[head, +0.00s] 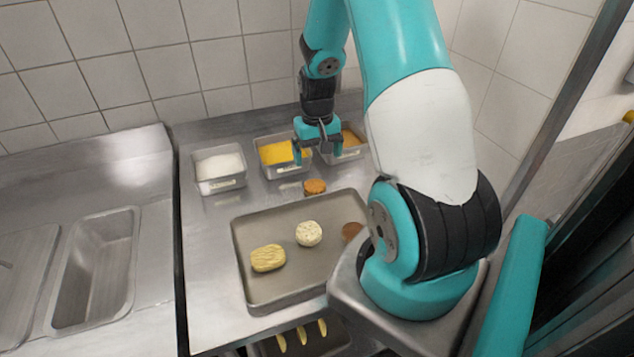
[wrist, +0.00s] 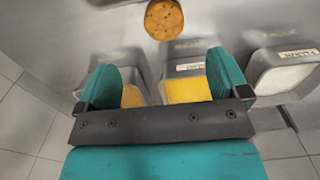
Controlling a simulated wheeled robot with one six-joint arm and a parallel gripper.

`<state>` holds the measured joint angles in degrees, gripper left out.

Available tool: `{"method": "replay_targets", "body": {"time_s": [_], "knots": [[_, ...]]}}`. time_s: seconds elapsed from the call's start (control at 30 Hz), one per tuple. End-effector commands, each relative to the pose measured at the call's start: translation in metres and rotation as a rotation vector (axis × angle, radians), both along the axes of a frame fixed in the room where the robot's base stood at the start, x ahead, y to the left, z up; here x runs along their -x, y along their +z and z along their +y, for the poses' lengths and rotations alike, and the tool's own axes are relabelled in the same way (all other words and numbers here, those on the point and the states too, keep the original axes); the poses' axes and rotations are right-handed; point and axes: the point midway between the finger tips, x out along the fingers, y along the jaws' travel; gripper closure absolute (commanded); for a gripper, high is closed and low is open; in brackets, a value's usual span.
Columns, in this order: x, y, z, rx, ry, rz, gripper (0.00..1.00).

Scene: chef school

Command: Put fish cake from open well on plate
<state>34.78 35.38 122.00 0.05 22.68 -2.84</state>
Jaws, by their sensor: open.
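An orange-brown speckled round patty (head: 315,186), which may be the fish cake, lies on the steel counter between the containers and a tray. It shows at the top of the wrist view (wrist: 163,18). My gripper (head: 318,153) is open and empty above the containers, behind the patty; its spread fingers show in the wrist view (wrist: 161,76). An empty open well (head: 98,268) is sunk in the left counter. No plate is recognisable; my arm hides part of the right side.
The metal tray (head: 278,288) holds a yellow oval piece (head: 268,258), a pale round piece (head: 309,233) and a brown round piece (head: 352,231). Containers of white (head: 219,167), yellow (head: 275,153) and orange (head: 351,138) contents stand behind. A front container (head: 262,348) holds yellow pieces.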

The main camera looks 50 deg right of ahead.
Motion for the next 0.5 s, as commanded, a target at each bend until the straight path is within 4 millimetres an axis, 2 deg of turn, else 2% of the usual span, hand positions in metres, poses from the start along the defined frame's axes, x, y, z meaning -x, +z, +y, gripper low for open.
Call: {"method": "replay_targets", "body": {"time_s": [0.1,0.2,0.5], "knots": [[0.0,-0.025,0.003,-0.005,0.004,0.005,0.07],[-0.002,-0.041,0.003,-0.002,0.007,0.002,0.07],[-0.003,-0.062,0.004,-0.001,0.008,0.0,0.07]]}}
